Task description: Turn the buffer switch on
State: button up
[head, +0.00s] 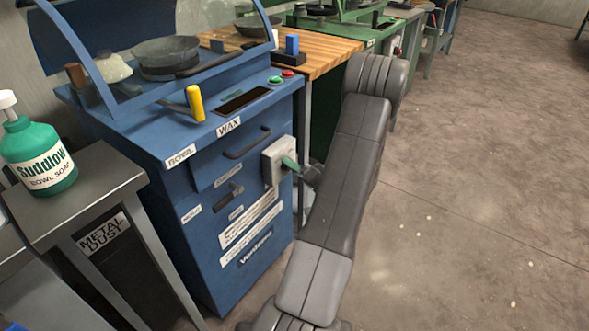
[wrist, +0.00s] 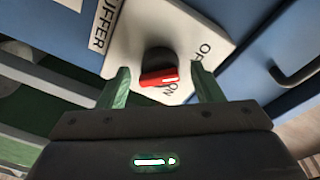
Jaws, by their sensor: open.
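The buffer switch is a dark round knob with a red bar (wrist: 160,77) on a white plate (wrist: 128,40). The plate also shows on the side of the blue machine in the head view (head: 271,165). The bar lies nearly level, with "ON" lettering close by its lower edge and partly visible "OFF" lettering to the upper right. A "BUFFER" label sits left of the plate, partly cut off. My gripper (wrist: 160,82) is open, its green fingers on either side of the knob with visible gaps. In the head view my gripper (head: 290,164) is at the plate and hides the knob.
The blue machine (head: 225,195) has drawer handles, a yellow-handled lever (head: 195,103) and green and red buttons on top. A metal table (head: 75,190) with a green soap bottle (head: 38,155) stands left. The floor at right is clear.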

jog(key=c, duration=0.9)
jog(key=shift+m, duration=0.3)
jog(key=shift+w+d+r+m+g+p, duration=0.1)
jog(key=shift+m+g+p, duration=0.25)
jog(key=shift+m, duration=2.25)
jog(key=shift+w+a+r+m+g+p, duration=0.1)
jog(key=shift+m+g+p, duration=0.3)
jog(key=shift+m, duration=2.2)
jog(key=shift+d+r+m+g+p, duration=0.15)
jog(key=shift+m+g, duration=0.3)
jog(key=shift+m, duration=2.15)
jog(key=shift+f, duration=0.1)
